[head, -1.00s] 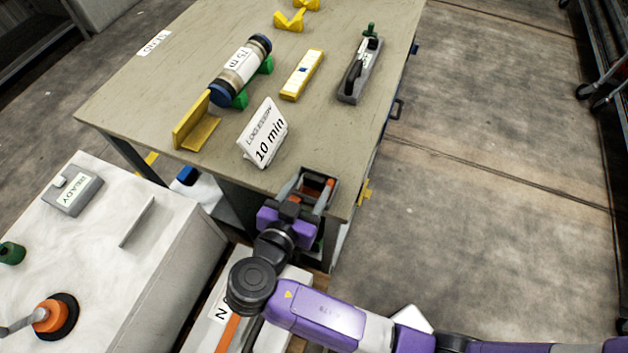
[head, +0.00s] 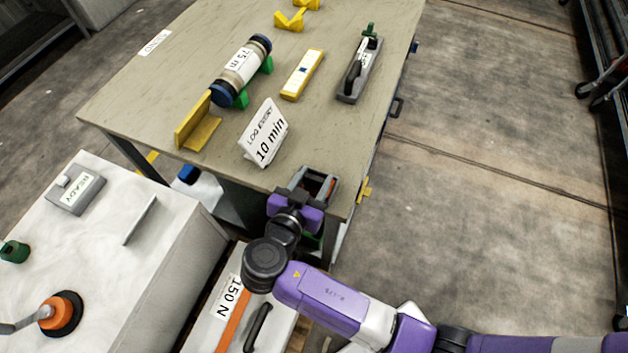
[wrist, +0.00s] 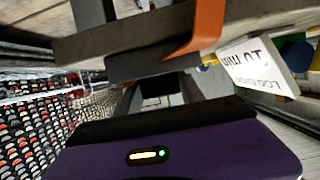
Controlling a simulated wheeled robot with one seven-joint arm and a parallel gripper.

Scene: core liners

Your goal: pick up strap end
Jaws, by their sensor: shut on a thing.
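My gripper (head: 316,182) is at the table's near right corner, at a small grey bracket-like holder (head: 334,184). The holder is partly hidden by my wrist. In the wrist view my fingers (wrist: 158,88) close on a dark block under a grey bar. An orange strap end (wrist: 207,28) shows beside that block, bending up to the right. The exact contact is hard to see, and only a sliver of orange shows between the fingers in the head view.
A white "10 min" sign (head: 264,134) stands close left of my gripper. The table (head: 190,60) also bears a "75 m" cylinder (head: 241,71), a yellow block (head: 302,74) and a grey tool (head: 359,72). A "150 N" case (head: 205,325) with an orange strap lies below.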

